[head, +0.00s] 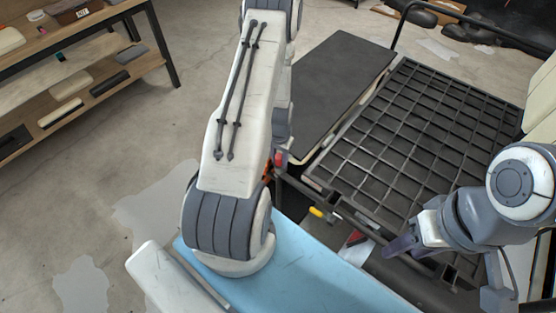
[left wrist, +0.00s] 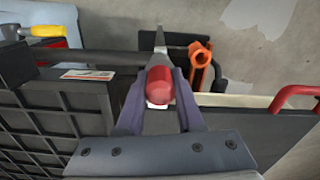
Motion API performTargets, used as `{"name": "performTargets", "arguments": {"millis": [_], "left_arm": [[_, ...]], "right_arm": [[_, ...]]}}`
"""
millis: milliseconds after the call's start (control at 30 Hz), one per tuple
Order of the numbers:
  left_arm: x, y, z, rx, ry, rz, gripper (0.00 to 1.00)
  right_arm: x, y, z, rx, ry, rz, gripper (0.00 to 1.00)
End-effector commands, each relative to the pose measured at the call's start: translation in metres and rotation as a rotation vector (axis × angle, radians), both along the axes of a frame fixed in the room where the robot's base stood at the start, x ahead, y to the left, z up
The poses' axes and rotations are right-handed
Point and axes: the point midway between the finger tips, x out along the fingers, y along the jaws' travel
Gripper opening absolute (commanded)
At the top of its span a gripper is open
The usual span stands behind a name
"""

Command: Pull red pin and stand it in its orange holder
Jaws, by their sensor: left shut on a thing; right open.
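In the left wrist view my left gripper (left wrist: 160,92) is shut on the red pin (left wrist: 159,84), with one purple finger on each side of its rounded red head. A narrow grey piece shows just beyond the head; I cannot tell whether it belongs to the pin, or whether the pin sits in a hole. The orange holder (left wrist: 199,54), with a round open ring, is close by, beyond and to the right of the pin. In the head view my left arm hides most of this spot. My right gripper (head: 412,243) is open and empty by the cart's near edge.
The cart has a black grid panel (head: 420,125) and a flat dark panel (head: 335,85). A red handle (left wrist: 296,97) is at the right in the left wrist view. A yellow grip (head: 316,211) lies near the blue surface (head: 310,265). A shelf (head: 85,75) stands far left.

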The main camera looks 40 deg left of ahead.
Motion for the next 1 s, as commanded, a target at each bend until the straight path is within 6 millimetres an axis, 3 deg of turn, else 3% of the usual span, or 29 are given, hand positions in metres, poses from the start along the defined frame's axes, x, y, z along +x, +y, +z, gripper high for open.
{"name": "performTargets", "arguments": {"millis": [1000], "left_arm": [[0.0,0.0,0.035,0.0,0.0,0.0,0.0]], "right_arm": [[0.0,0.0,0.028,0.0,0.0,0.0,0.5]]}}
